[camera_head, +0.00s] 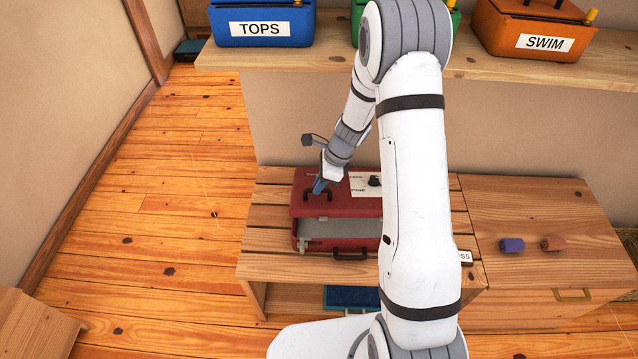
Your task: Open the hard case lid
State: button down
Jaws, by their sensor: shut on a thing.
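The red hard case (322,247) lies on the slatted wooden bench below the shelf. Its red lid (340,207) stands partly raised, and a grey interior shows between the lid's front edge and the case body. A dark handle (318,196) is on the lid's left part, and another black handle (350,254) is on the body's front. My gripper (319,187) is shut on the lid handle, with its blue fingertips at it. My arm hides the right side of the case.
Blue (262,27), green and orange (535,28) boxes stand on the shelf (560,66) above. Two small rolls, purple (512,245) and brown (553,243), lie on the cabinet top (540,205) at right.

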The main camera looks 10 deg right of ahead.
jog(key=shift+w+d+r, duration=0.1)
jog(key=shift+w+r, duration=0.35)
jog(key=c, duration=1.5)
grip_release()
jog(key=shift+s, duration=0.1)
jog(key=shift+o, duration=0.2)
